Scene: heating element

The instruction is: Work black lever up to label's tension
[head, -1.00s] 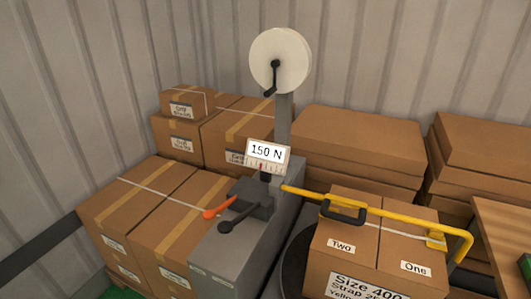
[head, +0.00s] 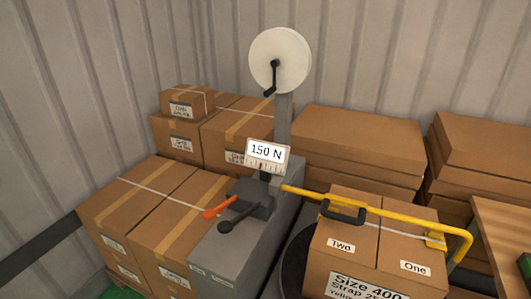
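The black lever (head: 239,218) has a round knob at its lower left end and sits on a dark grey tensioner head (head: 255,198). An orange-red lever (head: 219,207) lies just above and left of it. A small gauge (head: 266,158) stands behind the head, with a display reading 150 N and a scale with red marks below it. The label on the front carton (head: 365,288) reads "Size 400", "Strap 2..." and "Yellow..."; its lower part is cut off, so any tension figure is not visible. Neither gripper is in view.
A grey cabinet (head: 215,262) carries the tensioner, with a post and white strap reel (head: 280,60) behind. A yellow bar (head: 400,212) with a black handle (head: 343,212) crosses the front carton. Stacked boxes (head: 140,205) stand left; a wooden table (head: 505,225) is right.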

